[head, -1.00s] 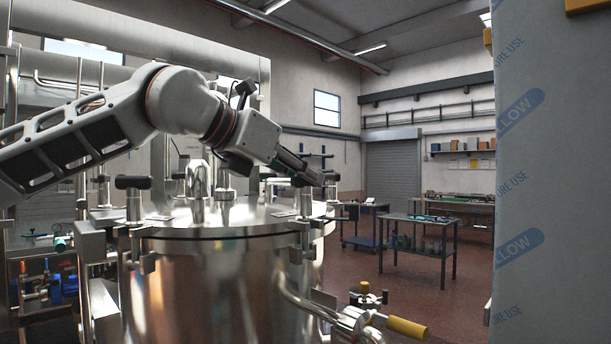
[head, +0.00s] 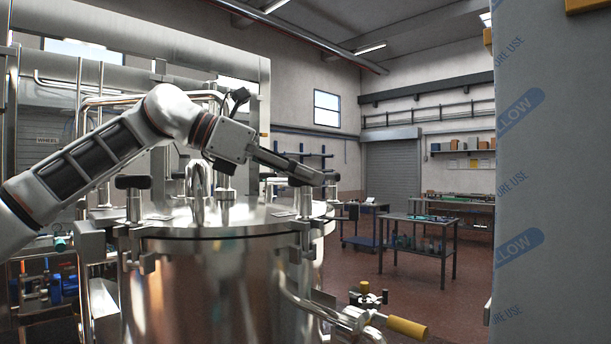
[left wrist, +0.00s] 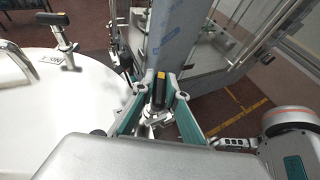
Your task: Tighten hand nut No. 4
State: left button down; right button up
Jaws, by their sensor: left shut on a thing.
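The round steel vessel lid (head: 262,216) carries black-topped hand nuts on clamps around its rim. One hand nut (head: 132,183) stands upright at the front left. My left gripper (head: 318,178) is at the lid's right edge, shut on another hand nut (head: 332,184). In the left wrist view this nut's black head with a yellow mark (left wrist: 158,88) sits between the teal fingers of my left gripper (left wrist: 157,108). A further hand nut (left wrist: 55,19) stands on the rim in the wrist view, apart from the fingers. I cannot read the held nut's number.
A film-wrapped panel (head: 545,190) fills the right side. A pipe with a yellow handle (head: 407,328) projects from the vessel's front right. Steel pipes and a frame stand behind the lid. A workbench (head: 420,222) stands farther off, with open red floor around it.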

pick_arm(q)
jog(key=shift+r, duration=0.2)
jog(key=c, duration=2)
grip_release()
jog(key=shift+f, duration=0.1)
jog(key=shift+a, duration=0.1)
jog(key=v, duration=1.2)
